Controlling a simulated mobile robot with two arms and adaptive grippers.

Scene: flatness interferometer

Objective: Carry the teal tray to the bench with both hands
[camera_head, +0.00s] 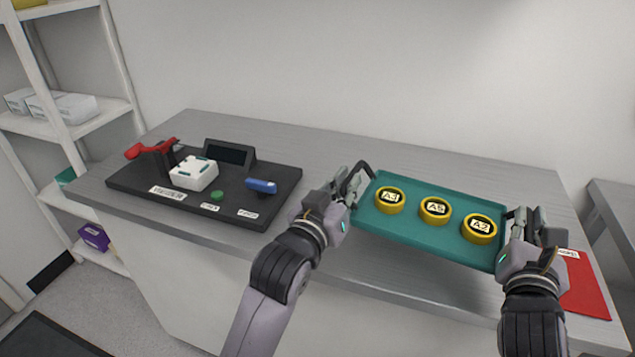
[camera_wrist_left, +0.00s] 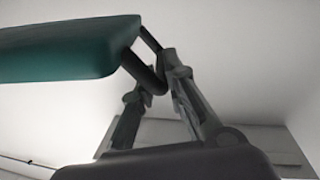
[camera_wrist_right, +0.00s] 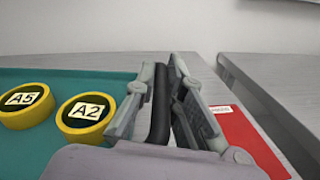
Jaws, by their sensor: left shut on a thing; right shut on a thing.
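The teal tray (camera_head: 412,225) is at the bench's right half, spanning between my two grippers. It bears three yellow rings with dark centres, labelled A3 (camera_head: 390,199), A5 (camera_head: 434,209) and A2 (camera_head: 480,228). My left gripper (camera_head: 352,185) is shut on the tray's dark left handle (camera_wrist_left: 146,72). My right gripper (camera_head: 523,222) is shut on the dark right handle (camera_wrist_right: 160,105). The grey bench (camera_head: 330,143) lies beneath and behind the tray.
A black base (camera_head: 130,180) with a red lever (camera_head: 150,149), white block (camera_head: 193,173), green button (camera_head: 217,194) and blue handle (camera_head: 261,186) stands left on the bench. A red sheet (camera_head: 587,290) lies at the right end. Shelves (camera_head: 70,120) stand left; another surface (camera_head: 615,210) is at right.

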